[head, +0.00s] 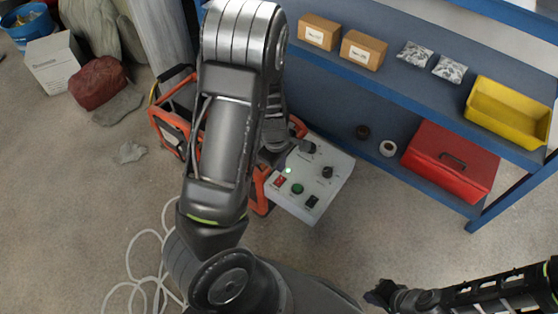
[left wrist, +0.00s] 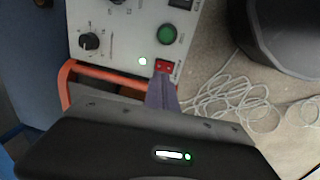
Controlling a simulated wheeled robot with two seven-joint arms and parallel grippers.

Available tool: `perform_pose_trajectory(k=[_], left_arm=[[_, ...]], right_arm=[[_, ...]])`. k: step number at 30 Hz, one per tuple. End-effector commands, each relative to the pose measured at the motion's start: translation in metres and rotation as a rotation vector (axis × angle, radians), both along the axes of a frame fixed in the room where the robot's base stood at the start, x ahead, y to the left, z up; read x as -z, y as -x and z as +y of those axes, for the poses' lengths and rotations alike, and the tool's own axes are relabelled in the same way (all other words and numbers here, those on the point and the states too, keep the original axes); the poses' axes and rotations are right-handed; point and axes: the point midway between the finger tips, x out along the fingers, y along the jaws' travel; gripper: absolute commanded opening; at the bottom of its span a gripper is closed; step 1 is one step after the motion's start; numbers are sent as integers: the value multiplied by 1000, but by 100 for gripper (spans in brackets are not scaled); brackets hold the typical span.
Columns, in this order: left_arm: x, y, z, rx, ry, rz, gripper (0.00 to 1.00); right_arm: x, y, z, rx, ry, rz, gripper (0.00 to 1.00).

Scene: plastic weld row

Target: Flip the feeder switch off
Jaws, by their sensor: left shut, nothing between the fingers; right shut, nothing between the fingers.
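A light grey control panel (head: 335,192) carries a red rocker switch (head: 280,181), a green button (head: 297,188), a black rocker switch (head: 312,201) and black knobs (head: 327,172). The labels are too small to tell which is the feeder switch. A small green lamp (head: 289,170) is lit. My left gripper (head: 272,157) is shut and empty at the panel's left edge, partly hidden by my arm. In the left wrist view its fingertips (left wrist: 161,92) appear right by the red rocker switch (left wrist: 164,66); contact cannot be told. My right gripper (head: 380,292) is shut and empty, low right, away from the panel.
An orange frame (head: 172,128) surrounds the machine beside the panel. A blue shelf (head: 400,92) behind holds cardboard boxes (head: 362,50), a yellow bin (head: 508,112) and a red toolbox (head: 450,160). A white cable (head: 138,268) lies coiled on the floor. The floor right of the panel is clear.

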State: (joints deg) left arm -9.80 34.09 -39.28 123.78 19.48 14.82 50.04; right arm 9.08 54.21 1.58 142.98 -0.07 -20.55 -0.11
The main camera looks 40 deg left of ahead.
Motion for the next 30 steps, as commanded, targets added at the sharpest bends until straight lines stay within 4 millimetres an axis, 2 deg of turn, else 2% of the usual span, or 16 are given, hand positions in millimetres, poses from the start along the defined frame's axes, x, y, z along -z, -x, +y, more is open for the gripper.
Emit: perform_pose_trajectory(k=[1, 3, 9, 15, 24, 27, 30], left_arm=[[17, 0, 1, -1, -1, 3, 0], [30, -2, 1, -1, -1, 2, 0], [58, -7, 0, -1, 0, 1, 0], [67, -8, 0, 0, 0, 0, 0], [67, -8, 0, 0, 0, 0, 0], [74, -11, 1, 1, -1, 1, 0], [76, -15, 1, -1, -2, 2, 0]], right_arm=[[11, 0, 0, 1, 0, 0, 0], [17, 0, 0, 1, 0, 0, 0], [29, 0, 0, 3, 0, 1, 0], [31, 0, 0, 3, 0, 1, 0], [31, 0, 0, 3, 0, 1, 0], [32, 0, 0, 3, 0, 1, 0], [23, 0, 0, 2, 0, 1, 0]])
